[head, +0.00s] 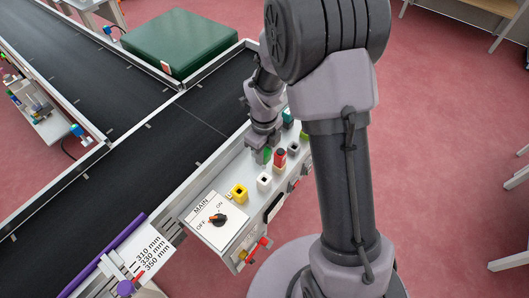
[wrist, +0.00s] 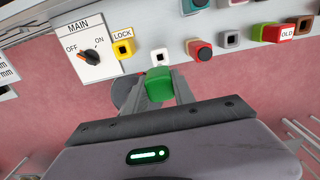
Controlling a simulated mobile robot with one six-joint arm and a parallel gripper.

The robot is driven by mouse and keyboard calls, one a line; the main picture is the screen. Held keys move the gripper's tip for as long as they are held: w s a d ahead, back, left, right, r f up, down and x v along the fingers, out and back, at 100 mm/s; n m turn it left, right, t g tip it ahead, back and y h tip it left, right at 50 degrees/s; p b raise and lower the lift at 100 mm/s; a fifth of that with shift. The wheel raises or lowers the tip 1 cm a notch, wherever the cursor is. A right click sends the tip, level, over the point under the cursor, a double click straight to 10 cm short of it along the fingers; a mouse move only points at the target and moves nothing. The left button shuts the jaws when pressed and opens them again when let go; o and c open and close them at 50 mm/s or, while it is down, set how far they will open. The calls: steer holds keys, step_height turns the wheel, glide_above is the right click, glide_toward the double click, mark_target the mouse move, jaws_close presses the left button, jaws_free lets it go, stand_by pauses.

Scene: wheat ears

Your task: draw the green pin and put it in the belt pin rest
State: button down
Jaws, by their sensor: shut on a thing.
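My gripper (wrist: 160,85) is shut on the green pin (wrist: 158,88), which sits between the two fingers in the wrist view. In the head view my gripper (head: 264,150) is over the control panel, with a bit of the green pin (head: 267,155) showing beside the fingers. A white block with a square hole (wrist: 159,57) lies just beyond the pin in the wrist view. It also shows in the head view (head: 264,182). A yellow block marked LOCK, with a hole (wrist: 123,48), is left of it. I cannot tell which holder is the belt pin rest.
The MAIN switch (head: 218,217) is at the panel's near left. A red block (head: 280,158) stands close to my gripper. Several other coloured parts line the panel, including a red one with a label partly reading OLD (wrist: 279,33). The black belt (head: 150,140) runs behind the panel.

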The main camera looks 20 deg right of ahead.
mark_target(264, 168)
steer(key=shift+f+b, duration=2.8)
steer(key=shift+f, duration=0.1)
steer(key=shift+f+b, duration=0.15)
steer(key=shift+b, duration=0.35)
steer(key=shift+f+b, duration=1.1)
steer(key=shift+f, duration=0.05)
steer(key=shift+f+b, duration=0.75)
steer(key=shift+f, duration=0.35)
steer(key=shift+f, duration=0.3)
steer(key=shift+f, duration=0.65)
steer(key=c, duration=1)
jaws_free()
steer(key=shift+o, duration=0.2)
